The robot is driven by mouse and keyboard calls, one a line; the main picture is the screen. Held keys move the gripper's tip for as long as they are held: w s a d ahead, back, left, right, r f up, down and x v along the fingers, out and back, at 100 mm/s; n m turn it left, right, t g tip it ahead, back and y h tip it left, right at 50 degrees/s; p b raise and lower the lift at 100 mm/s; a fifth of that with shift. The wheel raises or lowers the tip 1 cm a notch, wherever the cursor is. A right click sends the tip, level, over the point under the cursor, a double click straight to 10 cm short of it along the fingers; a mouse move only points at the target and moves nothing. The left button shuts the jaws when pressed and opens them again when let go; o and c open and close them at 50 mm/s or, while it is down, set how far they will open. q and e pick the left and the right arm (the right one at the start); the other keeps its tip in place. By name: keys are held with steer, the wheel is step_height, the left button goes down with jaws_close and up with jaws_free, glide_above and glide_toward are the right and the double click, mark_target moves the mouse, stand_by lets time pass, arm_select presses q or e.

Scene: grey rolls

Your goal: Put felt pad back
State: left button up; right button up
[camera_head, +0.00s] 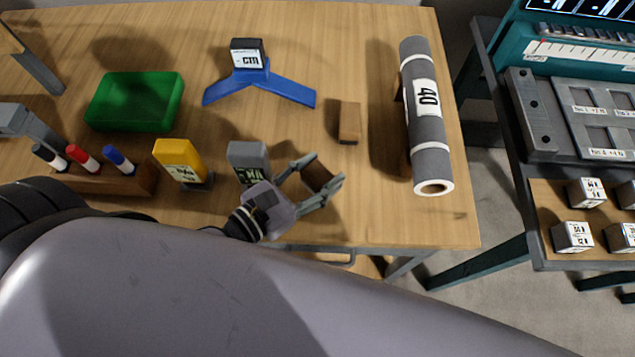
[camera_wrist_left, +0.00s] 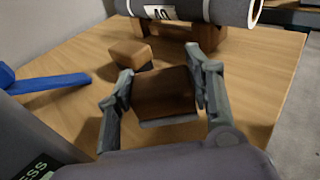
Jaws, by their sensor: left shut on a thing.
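My left gripper (camera_head: 321,172) is shut on a brown block with a grey layer on its underside, which I take for the felt pad (camera_head: 316,177). It is near the front edge of the wooden table. In the left wrist view the pad (camera_wrist_left: 163,92) sits between both fingers of the gripper (camera_wrist_left: 160,64), its grey underside showing below. I cannot tell whether it touches the table. A second brown block (camera_head: 349,122) lies on the table farther back, apart from the gripper; it also shows in the left wrist view (camera_wrist_left: 131,54). My right gripper is not in view.
A grey roll marked 40 (camera_head: 424,130) rests on wooden supports at right. A blue stand (camera_head: 285,88), green tray (camera_head: 135,102), yellow device (camera_head: 178,158), grey device (camera_head: 247,158) and marker holder (camera_head: 112,178) stand left. The table between stand and roll is mostly clear.

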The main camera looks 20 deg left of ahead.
mark_target(309, 189)
arm_select(q)
step_height(309, 189, down, 3)
steer(key=shift+f+b, duration=0.1)
steer(key=shift+b, duration=0.45)
steer(key=shift+f, duration=0.2)
steer(key=shift+r, duration=0.1)
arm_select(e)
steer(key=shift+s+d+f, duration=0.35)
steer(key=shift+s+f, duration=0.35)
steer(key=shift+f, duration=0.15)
arm_select(q)
steer(key=o, duration=0.8)
steer(key=shift+c, duration=0.2)
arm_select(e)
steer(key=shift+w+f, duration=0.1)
